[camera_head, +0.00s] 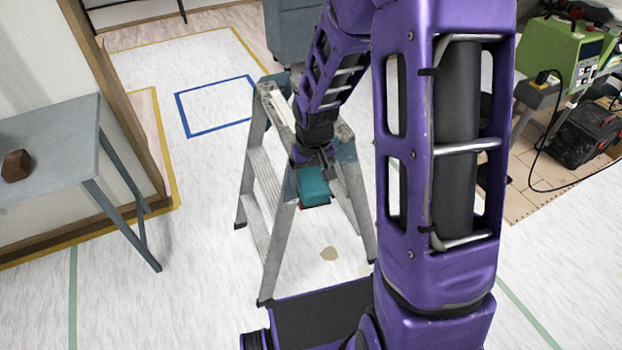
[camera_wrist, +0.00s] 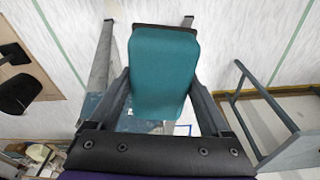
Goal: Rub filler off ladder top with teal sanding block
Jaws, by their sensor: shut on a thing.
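My gripper (camera_head: 322,168) is shut on the teal sanding block (camera_head: 314,187), which hangs below it in the head view. In the wrist view the block (camera_wrist: 163,75) sits between the two fingers (camera_wrist: 163,105). The grey metal stepladder (camera_head: 262,178) stands open on the floor. The block appears in front of the near side of the ladder, below the level of its top (camera_head: 346,133); I cannot tell whether they touch. My arm hides part of the ladder top, and I cannot make out filler on it.
A grey table (camera_head: 75,125) with a brown lump (camera_head: 16,165) stands at left. Green equipment (camera_head: 562,52) and a black case (camera_head: 586,135) are at right. A blue outlined rectangle (camera_head: 217,106) marks clear floor.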

